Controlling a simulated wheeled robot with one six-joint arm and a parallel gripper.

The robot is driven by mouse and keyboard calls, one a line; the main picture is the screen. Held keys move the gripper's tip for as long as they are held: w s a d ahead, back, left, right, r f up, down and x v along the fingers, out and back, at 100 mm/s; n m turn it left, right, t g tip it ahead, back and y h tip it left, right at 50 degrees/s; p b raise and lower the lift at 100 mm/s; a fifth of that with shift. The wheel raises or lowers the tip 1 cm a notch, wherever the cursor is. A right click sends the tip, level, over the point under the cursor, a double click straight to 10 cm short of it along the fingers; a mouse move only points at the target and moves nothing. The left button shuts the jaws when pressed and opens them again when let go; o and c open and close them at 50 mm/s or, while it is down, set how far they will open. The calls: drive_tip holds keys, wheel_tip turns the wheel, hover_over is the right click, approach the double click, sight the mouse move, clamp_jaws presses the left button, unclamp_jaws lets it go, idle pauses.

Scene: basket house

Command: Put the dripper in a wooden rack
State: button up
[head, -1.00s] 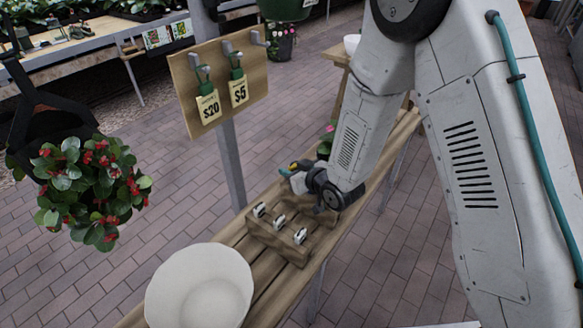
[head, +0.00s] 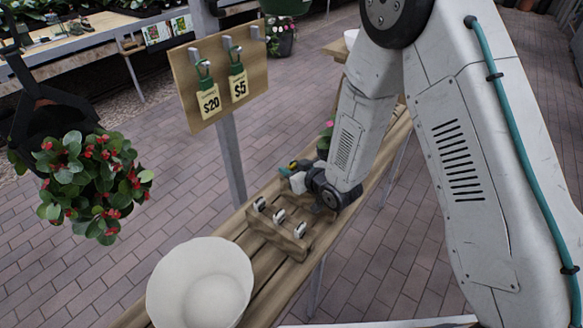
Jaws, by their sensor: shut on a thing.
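The wooden rack (head: 270,238) sits on the slatted wooden bench, with three small white-and-dark pieces standing in a row in it. My gripper (head: 291,174) is just behind the rack in the picture, low over the bench, its fingers pointing left. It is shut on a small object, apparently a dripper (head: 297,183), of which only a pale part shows. The fingers and wrist hide most of it. I cannot tell whether it touches the rack or the bench.
A white bowl (head: 190,262) stands on the bench (head: 266,285) at the near end. A board with price tags (head: 222,77) on a metal post rises behind the bench. A hanging plant with red berries (head: 88,190) is at the left. Paved floor is open around.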

drive_tip(key=shift+s+d+f, duration=0.1)
drive_tip(key=shift+s+f, duration=0.1)
drive_tip(key=shift+f, duration=0.25)
drive_tip(key=shift+s+d+f, duration=0.1)
drive_tip(key=shift+s+f, duration=0.1)
drive_tip(key=shift+f, duration=0.2)
drive_tip(key=o, duration=0.8)
drive_tip(key=shift+s+d+r+h, duration=0.25)
drive_tip(key=shift+d+h, duration=0.05)
drive_tip(key=shift+d, duration=0.05)
drive_tip(key=v, duration=0.4)
drive_tip(key=r+v, duration=0.1)
drive_tip(key=v, duration=0.1)
drive_tip(key=shift+s+a+r, duration=0.1)
drive_tip(key=shift+a+r, duration=0.05)
drive_tip(key=shift+r, duration=0.05)
